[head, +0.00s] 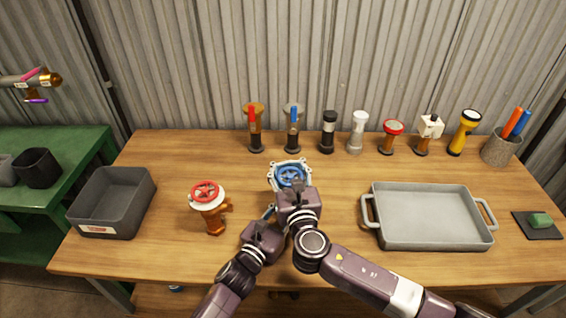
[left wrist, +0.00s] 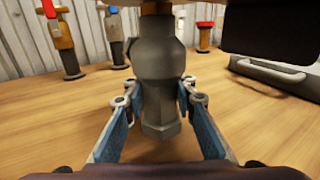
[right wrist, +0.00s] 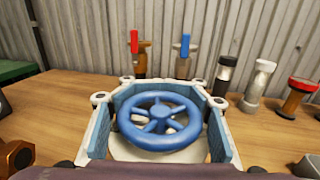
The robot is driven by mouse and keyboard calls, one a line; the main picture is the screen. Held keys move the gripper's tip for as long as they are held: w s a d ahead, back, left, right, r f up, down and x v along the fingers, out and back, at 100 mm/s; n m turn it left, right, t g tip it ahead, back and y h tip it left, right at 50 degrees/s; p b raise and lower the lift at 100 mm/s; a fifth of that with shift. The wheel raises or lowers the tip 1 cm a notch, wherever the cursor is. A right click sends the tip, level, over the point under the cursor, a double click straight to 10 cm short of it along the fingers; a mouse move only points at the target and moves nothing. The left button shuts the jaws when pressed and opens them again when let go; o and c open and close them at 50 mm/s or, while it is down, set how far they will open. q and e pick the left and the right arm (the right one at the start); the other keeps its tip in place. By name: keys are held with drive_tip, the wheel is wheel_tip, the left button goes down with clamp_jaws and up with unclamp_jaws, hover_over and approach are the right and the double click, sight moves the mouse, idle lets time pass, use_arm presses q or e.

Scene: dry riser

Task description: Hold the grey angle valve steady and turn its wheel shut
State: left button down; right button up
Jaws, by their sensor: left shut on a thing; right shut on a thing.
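The grey angle valve (left wrist: 155,72) stands upright in the left wrist view, with a hex-shaped end low at its front. My left gripper (left wrist: 160,102) is shut on its body, one blue-padded finger on each side. The valve's blue wheel (right wrist: 158,126) lies flat in the right wrist view, between the fingers of my right gripper (right wrist: 162,84), which is shut on its rim. In the head view the wheel (head: 290,174) shows just beyond my right gripper, and my arms hide most of the valve body. My left gripper (head: 268,212) is low beside it.
An orange valve with a red wheel (head: 208,210) stands to the left. A dark grey bin (head: 112,224) is at the table's left end. A grey tray (head: 432,242) lies to the right. Several valves and torches, with a pot (head: 498,148), line the back.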

drive_tip(key=shift+d+m+h, duration=0.15)
drive_tip(key=shift+m+h, duration=0.25)
drive_tip(key=shift+h, duration=0.2)
drive_tip(key=o, duration=1.5)
drive_tip(key=s, duration=0.4)
drive_tip(key=s+d, duration=0.1)
drive_tip(key=s, duration=0.7)
drive_tip(key=shift+d, duration=0.35)
